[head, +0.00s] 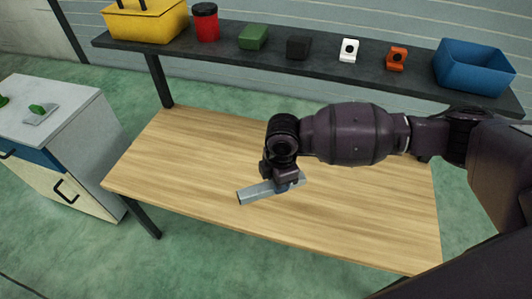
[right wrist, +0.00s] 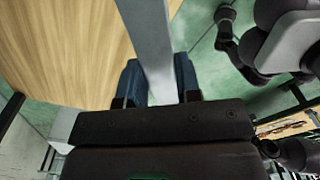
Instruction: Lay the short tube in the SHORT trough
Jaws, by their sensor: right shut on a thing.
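A grey metal tube (head: 254,194) is held at its right part by my right gripper (head: 285,185), above the front half of the wooden table. In the right wrist view the tube (right wrist: 148,35) runs between the two dark blue fingers of my right gripper (right wrist: 160,82). The fingers press on its sides. I cannot tell the tube's height above the table. No trough can be made out in either view. My left gripper is not in view.
The wooden table (head: 185,165) is otherwise bare. Behind it a dark shelf (head: 225,58) bears a yellow toolbox (head: 147,22), a red canister (head: 206,25), several small blocks and a blue bin (head: 473,68). A grey cabinet (head: 75,115) stands at the left.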

